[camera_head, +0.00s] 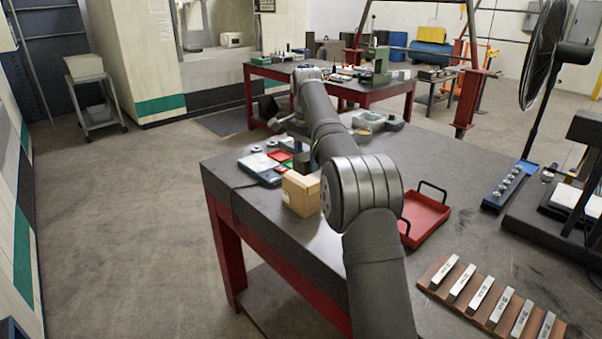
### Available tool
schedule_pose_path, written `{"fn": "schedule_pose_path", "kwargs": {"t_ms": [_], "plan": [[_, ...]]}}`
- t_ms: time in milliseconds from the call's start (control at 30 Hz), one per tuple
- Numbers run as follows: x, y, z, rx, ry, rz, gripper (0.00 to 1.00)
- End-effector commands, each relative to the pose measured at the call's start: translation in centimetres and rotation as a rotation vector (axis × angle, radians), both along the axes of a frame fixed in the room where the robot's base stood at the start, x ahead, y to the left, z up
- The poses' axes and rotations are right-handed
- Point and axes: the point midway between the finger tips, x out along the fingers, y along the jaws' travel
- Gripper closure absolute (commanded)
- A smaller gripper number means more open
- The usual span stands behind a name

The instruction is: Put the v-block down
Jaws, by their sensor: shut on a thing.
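My arm reaches from the front edge over the grey-topped workbench (470,240). My gripper (301,158) hangs low over the bench's far left part, partly hidden by my forearm. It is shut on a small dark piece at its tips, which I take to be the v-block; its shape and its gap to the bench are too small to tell.
A flat blue-grey device (261,168) lies left of the box. A red tray with black handles (425,215) is right of my elbow. A wooden rack with several metal bars (490,298) lies front right. A blue strip of round parts (504,188) is farther right.

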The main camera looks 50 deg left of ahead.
Motion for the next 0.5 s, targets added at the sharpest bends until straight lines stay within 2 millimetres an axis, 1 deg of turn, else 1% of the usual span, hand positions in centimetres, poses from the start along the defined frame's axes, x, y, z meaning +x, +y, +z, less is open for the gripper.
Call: {"fn": "schedule_pose_path", "kwargs": {"t_ms": [33,100,267,500], "plan": [[-0.3,0.6,-0.2,0.003,-0.002,0.002,1.00],[-0.5,1.1,-0.6,0.003,-0.002,0.001,1.00],[-0.7,1.4,-1.1,0.003,-0.002,-0.001,1.00],[-0.7,1.3,-4.1,0.001,0.000,0.000,1.00]]}}
